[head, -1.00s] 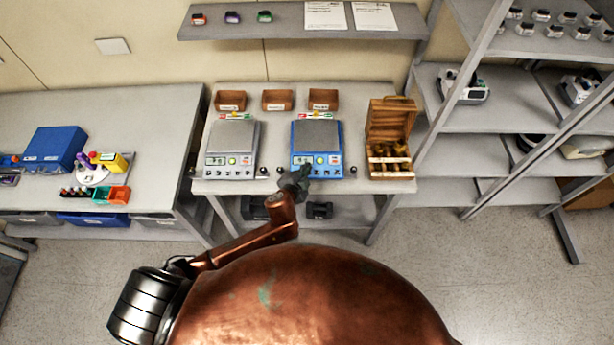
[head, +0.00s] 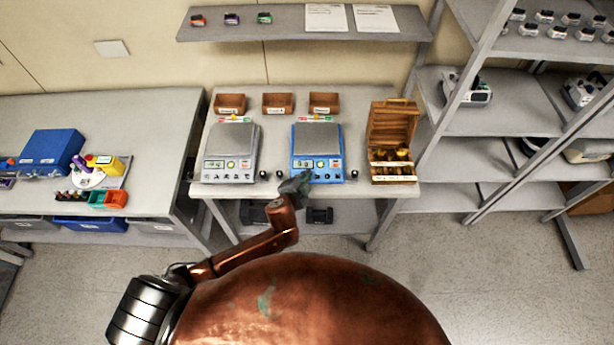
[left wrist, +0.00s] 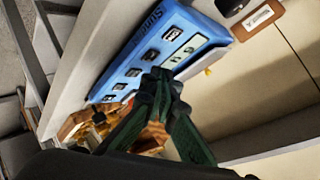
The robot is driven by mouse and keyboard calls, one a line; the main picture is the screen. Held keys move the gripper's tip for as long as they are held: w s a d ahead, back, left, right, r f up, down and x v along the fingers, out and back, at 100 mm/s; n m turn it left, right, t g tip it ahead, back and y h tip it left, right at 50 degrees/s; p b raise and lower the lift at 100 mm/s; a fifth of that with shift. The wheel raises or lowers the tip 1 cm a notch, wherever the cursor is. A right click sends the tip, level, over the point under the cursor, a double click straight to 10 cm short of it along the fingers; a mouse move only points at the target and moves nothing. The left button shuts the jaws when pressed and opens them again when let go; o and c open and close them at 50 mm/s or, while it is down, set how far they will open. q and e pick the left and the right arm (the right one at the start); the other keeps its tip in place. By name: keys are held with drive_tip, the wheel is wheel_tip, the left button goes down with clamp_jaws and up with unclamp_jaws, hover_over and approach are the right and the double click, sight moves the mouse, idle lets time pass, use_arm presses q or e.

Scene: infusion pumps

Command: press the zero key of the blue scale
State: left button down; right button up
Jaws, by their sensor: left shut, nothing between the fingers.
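The blue scale (head: 332,163) stands near the front edge of the middle table, with a grey pan, a small display and a row of keys along its front. My left gripper (head: 306,177) is at the scale's front left edge in the head view. In the left wrist view the shut fingertips (left wrist: 157,80) appear in front of the blue scale's key panel (left wrist: 133,62), hiding part of it. Whether they touch a key I cannot tell. The key labels are too small to read surely. My right gripper is not in view.
A grey scale (head: 230,152) stands left of the blue one. A wooden box of brass weights (head: 393,140) is to the right. Several small brown bins (head: 277,103) sit behind. Small dark knobs (head: 263,175) stand along the table's front.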

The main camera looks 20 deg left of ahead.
use_arm(q)
drive_tip(key=shift+f, duration=0.15)
idle(0.7)
drive_tip(key=shift+w+f, duration=0.1)
drive_tip(key=shift+f, duration=0.15)
drive_tip(key=shift+w+f, duration=0.1)
drive_tip(key=shift+f, duration=0.25)
idle(0.8)
drive_tip(key=shift+r, duration=0.1)
drive_tip(key=shift+s+r+p, duration=0.2)
drive_tip(key=shift+r+p, duration=0.4)
drive_tip(key=shift+r, duration=0.1)
